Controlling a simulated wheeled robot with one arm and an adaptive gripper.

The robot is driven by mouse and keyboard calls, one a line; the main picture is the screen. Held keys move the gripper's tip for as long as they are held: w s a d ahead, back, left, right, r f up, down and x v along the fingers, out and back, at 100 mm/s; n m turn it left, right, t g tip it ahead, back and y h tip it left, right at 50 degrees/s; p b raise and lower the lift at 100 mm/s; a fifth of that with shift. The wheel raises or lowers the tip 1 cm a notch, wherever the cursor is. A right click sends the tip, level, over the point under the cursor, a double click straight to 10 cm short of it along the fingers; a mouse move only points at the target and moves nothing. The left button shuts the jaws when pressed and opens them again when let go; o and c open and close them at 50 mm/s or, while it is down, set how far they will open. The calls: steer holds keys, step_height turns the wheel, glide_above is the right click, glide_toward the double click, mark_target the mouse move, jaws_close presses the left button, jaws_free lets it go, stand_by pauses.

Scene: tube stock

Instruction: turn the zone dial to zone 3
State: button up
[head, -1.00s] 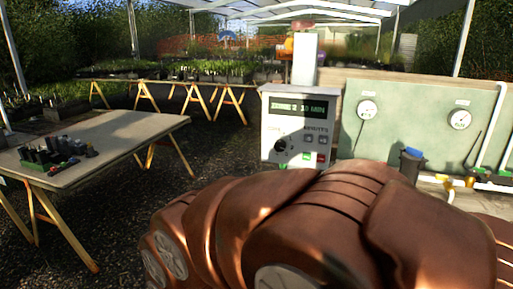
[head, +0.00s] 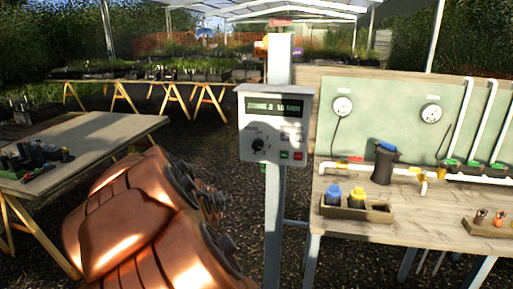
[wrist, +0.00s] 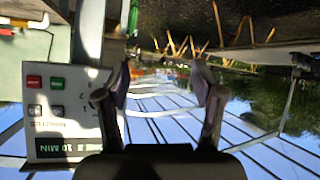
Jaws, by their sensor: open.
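The controller box (head: 272,155) is white and stands on a grey post. Its black zone dial (head: 258,145) is at the lower left of the face. Its green display (head: 275,108) reads a zone and 10 MIN; the zone digit is too blurred to be sure of. In the wrist view the box (wrist: 40,128) is upside down at the left, with its display at the bottom; the dial cannot be made out there. My gripper (wrist: 160,85) is open and empty, its left finger close to the box's edge in that picture. In the head view I cannot make out the fingers.
A red button (head: 298,156) and a green button (head: 284,154) sit near the dial. Right is a workbench (head: 400,233) with a dark canister (head: 384,162), pipes and a tray of bottles. Left is a table (head: 90,145) with small items. Gravel floor lies between.

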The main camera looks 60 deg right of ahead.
steer(key=d+r+m+h, duration=0.1)
steer(key=d+r+h, duration=0.2)
steer(key=d, duration=0.5)
steer(key=t+h+p, duration=0.1)
steer(key=h, duration=0.3)
glide_toward(257, 146)
steer(key=d, duration=0.2)
steer(key=shift+w+p+x, duration=0.15)
steer(key=shift+p+x, duration=0.45)
steer(key=shift+x, duration=1.2)
steer(key=shift+w+p+x, duration=0.2)
steer(key=shift+p+x, duration=0.4)
steer(key=shift+x, duration=1.2)
steer(key=shift+a, duration=0.2)
steer(key=c, duration=1.1)
